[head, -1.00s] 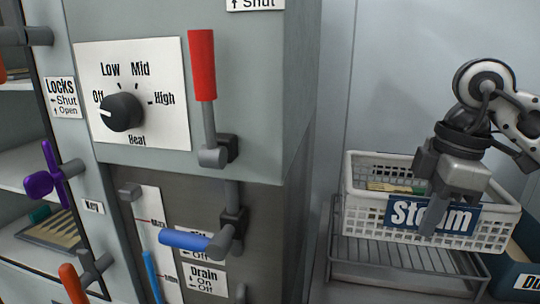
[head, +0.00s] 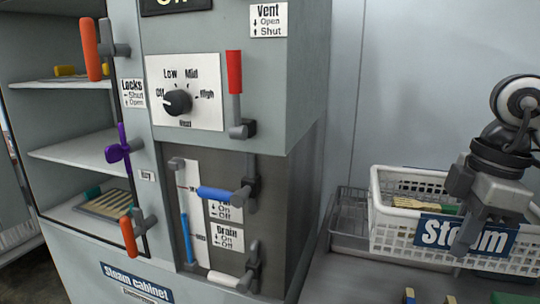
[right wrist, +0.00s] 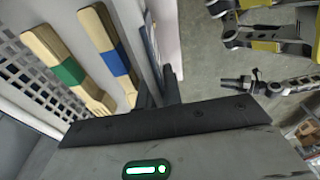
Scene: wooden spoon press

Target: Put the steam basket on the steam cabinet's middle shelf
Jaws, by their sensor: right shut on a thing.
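The steam basket (head: 395,240) is a white mesh basket with a blue "Steam" label, at the right of the head view. My right gripper (head: 462,247) is shut on its front wall at the label. Wooden spoons with coloured bands lie in it and show in the right wrist view (right wrist: 55,60). The steam cabinet (head: 140,284) stands at the left with its front open. Its middle shelf (head: 75,152) looks bare in the part I see. What seems to be my left gripper (right wrist: 232,84) is small in the right wrist view, its fingers unclear.
A wire rack (head: 347,215) shows at the basket's left. The upper shelf (head: 60,84) holds yellow-ended items, and a tray of spoons (head: 105,205) is on the lower one. Orange (head: 92,50), purple (head: 119,151), red (head: 234,72) and blue (head: 218,193) handles project from the cabinet.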

